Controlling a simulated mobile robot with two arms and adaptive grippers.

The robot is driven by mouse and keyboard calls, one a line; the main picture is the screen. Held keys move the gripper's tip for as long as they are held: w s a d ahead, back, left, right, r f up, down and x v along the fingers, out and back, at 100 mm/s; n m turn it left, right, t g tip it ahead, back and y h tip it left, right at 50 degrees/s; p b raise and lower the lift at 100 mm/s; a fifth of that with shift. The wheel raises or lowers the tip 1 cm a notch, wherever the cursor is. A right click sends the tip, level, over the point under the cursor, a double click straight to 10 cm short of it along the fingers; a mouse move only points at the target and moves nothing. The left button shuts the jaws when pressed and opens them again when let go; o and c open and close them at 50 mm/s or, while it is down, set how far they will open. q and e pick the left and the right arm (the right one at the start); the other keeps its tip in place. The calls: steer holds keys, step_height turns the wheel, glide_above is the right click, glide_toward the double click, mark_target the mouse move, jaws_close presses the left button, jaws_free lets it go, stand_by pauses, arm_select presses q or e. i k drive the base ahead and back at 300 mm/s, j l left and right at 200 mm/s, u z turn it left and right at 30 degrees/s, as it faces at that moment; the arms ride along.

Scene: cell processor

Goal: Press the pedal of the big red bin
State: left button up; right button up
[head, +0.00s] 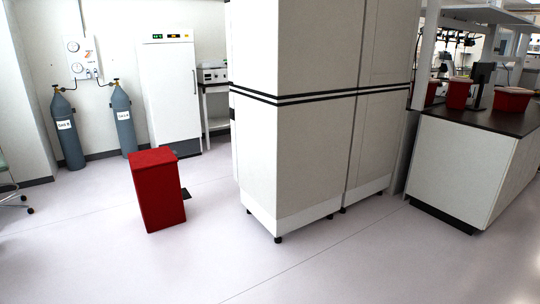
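The big red bin (159,195) stands upright on the floor left of the middle in the head view, with its red lid (152,158) down. Neither of my grippers is in view.
A tall pale cabinet (290,150) stands right of the bin, with floor between them. A white fridge (170,95) and two grey gas cylinders (68,135) stand behind. A lab bench (455,165) with small red bins is at right. The floor (200,265) in front is clear.

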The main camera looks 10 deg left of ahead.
mark_target(186, 195)
steer(key=i+u, duration=0.1)
steer(key=i, duration=0.5)
steer(key=i+l, duration=0.1)
steer(key=i, duration=0.45)
steer(key=i+l+u, duration=0.15)
steer(key=i, duration=1)
steer(key=i+l+u, duration=0.2)
steer(key=i+u, duration=0.2)
steer(key=i+l+u, duration=0.35)
steer(key=i, duration=0.15)
steer(key=i+l+u, duration=0.75)
steer(key=l, duration=0.15)
steer(key=i, duration=0.2)
steer(key=l+u, duration=0.05)
